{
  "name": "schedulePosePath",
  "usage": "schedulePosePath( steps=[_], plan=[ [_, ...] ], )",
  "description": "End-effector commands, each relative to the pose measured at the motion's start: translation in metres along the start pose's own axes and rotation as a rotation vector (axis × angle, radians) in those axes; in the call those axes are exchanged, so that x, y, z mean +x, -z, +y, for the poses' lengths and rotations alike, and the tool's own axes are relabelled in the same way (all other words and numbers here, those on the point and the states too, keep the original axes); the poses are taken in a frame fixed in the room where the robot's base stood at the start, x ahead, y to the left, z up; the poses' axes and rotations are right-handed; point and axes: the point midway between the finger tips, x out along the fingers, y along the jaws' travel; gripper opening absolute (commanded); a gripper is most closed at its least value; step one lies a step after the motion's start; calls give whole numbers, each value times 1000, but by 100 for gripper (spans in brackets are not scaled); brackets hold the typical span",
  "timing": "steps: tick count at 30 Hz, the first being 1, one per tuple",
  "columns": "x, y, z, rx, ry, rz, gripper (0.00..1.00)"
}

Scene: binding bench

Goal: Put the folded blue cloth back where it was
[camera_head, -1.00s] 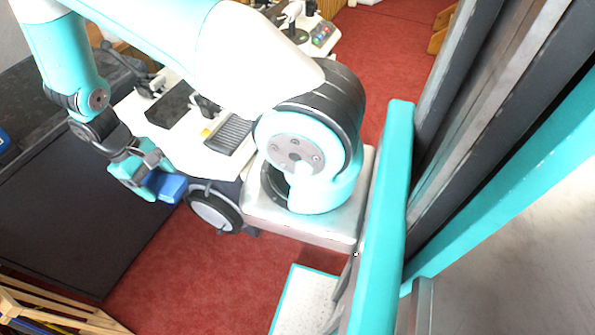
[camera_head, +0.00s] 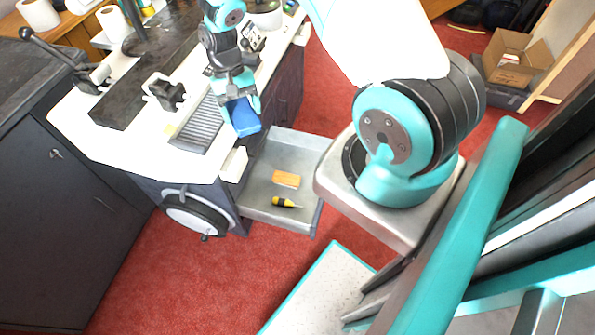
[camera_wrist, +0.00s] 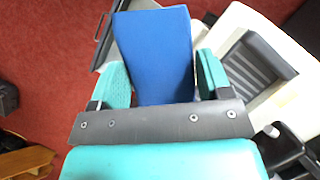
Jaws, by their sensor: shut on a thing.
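The folded blue cloth (camera_head: 243,117) is held in my gripper (camera_head: 240,100), which is shut on it. It hangs below the fingers, above the right edge of the white bench top and near the open drawer (camera_head: 255,207). In the wrist view the blue cloth (camera_wrist: 158,50) reaches forward between the two teal fingers of my gripper (camera_wrist: 163,80). The drawer is pulled out from the bench. It holds an orange-brown block (camera_head: 286,179) and a yellow and black screwdriver (camera_head: 287,202), with bare floor of the drawer around them.
The white bench top (camera_head: 105,150) carries a ribbed dark grey plate (camera_head: 203,125) and black clamps (camera_head: 165,92). A handwheel (camera_head: 195,213) sticks out from the bench front. A cardboard box (camera_head: 518,57) stands at the back right. Red floor (camera_head: 190,285) is open in front.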

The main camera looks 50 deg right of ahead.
Motion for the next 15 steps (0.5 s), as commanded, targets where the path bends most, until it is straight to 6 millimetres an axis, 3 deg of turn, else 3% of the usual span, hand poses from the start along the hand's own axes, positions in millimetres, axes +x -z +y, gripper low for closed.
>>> schedulePosePath(
  steps=[1,15],
  plan=[
    [31,22,8,74,31,3,49],
    [137,135,78,782,316,6,49]
  ],
)
